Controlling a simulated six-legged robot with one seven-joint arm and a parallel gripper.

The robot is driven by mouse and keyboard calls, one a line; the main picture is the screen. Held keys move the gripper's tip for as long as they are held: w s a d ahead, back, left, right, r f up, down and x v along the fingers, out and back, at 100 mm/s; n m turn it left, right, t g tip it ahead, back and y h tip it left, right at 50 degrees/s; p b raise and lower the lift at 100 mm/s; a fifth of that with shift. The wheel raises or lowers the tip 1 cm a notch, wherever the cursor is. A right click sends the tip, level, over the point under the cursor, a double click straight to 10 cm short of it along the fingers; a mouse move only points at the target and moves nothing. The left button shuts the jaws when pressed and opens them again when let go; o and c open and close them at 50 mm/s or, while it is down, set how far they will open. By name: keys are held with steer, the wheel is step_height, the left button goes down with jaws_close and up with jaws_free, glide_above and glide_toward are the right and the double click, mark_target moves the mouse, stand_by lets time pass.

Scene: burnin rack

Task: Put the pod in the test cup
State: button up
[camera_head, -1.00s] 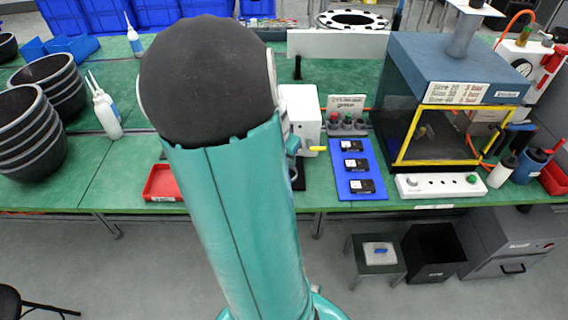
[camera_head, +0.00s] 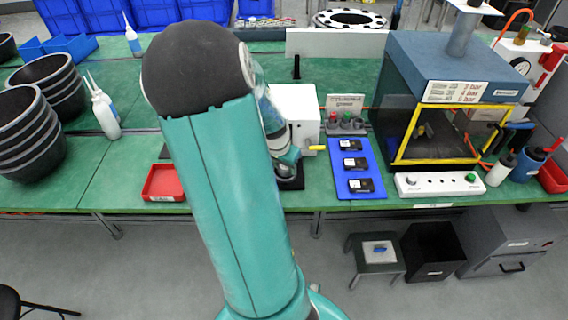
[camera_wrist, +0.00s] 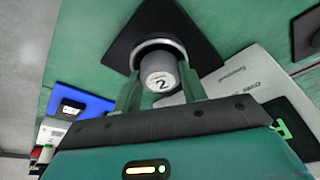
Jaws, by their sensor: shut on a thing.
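My gripper (camera_wrist: 162,88) is shut on the pod (camera_wrist: 158,72), a grey cylinder whose end carries a "2", in the wrist view. The pod lies over a round, light-rimmed cup (camera_wrist: 152,43), which I take as the test cup, on a black square base (camera_wrist: 190,35). The rim shows around the pod's far side. I cannot tell how deep the pod is in it. In the head view, the black base (camera_head: 291,183) shows at the bench's front edge. My arm hides the cup and pod there.
A white box (camera_head: 295,112) stands right behind the base. A blue tray (camera_head: 341,188) with three black units lies to the right, beside the yellow-framed chamber (camera_head: 400,85). A red tray (camera_head: 162,196) lies to the left. Green bench between the red tray and black tubs (camera_head: 30,135) is clear.

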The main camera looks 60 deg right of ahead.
steer(key=shift+a+f, duration=0.1)
steer(key=shift+f, duration=0.2)
steer(key=o, duration=1)
steer(key=shift+s, duration=0.1)
steer(key=shift+c, duration=0.2)
steer(key=shift+o, duration=0.3)
steer(key=shift+r, duration=0.3)
steer(key=v, duration=1.2)
steer(key=shift+r, duration=0.35)
